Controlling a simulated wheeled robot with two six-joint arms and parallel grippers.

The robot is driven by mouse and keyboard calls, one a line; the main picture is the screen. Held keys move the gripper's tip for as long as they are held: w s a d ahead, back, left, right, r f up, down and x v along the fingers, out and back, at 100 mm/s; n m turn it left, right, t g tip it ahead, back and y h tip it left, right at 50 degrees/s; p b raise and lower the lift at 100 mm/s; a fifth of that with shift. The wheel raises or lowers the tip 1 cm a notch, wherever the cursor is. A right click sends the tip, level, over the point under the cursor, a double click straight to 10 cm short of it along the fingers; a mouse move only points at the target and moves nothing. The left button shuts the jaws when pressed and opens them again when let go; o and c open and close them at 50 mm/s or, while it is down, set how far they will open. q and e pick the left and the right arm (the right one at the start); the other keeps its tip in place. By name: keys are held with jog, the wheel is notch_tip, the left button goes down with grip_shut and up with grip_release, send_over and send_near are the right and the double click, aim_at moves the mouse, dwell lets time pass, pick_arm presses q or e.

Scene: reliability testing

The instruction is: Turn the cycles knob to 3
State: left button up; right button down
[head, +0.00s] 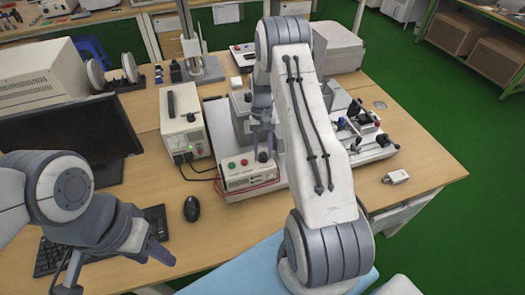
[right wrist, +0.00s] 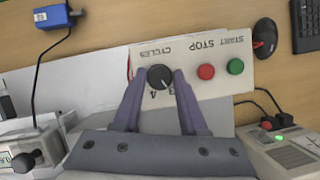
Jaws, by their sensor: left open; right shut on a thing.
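The black cycles knob (right wrist: 159,77) sits on a pale control panel (right wrist: 215,83) printed CYCLES, STOP and START, upside down in the right wrist view. My right gripper (right wrist: 159,80) has one finger on each side of the knob and is shut on it. A small light mark on the knob seems to point down and right; digits show below it, partly hidden by the fingers. In the head view the control box (head: 240,181) is at the centre, under my right gripper (head: 263,150). My left gripper (head: 152,248) is open and empty, away at the lower left.
A red button (right wrist: 206,71) and a green button (right wrist: 235,66) are beside the knob. A power supply (head: 184,125) stands left of the box, with cables. A mouse (head: 191,208), keyboard (head: 50,255) and monitor (head: 70,135) are further left.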

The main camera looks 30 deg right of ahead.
jog(key=shift+c, duration=2.2)
grip_release()
jog(key=shift+r, duration=0.1)
jog(key=shift+w+d+r, duration=0.15)
jog(key=shift+w+r, duration=0.05)
jog(key=shift+r, duration=0.05)
jog(key=b+v, duration=0.2)
jog(key=v, duration=0.7)
jog(key=shift+r+b, duration=0.3)
jog(key=shift+r, duration=0.1)
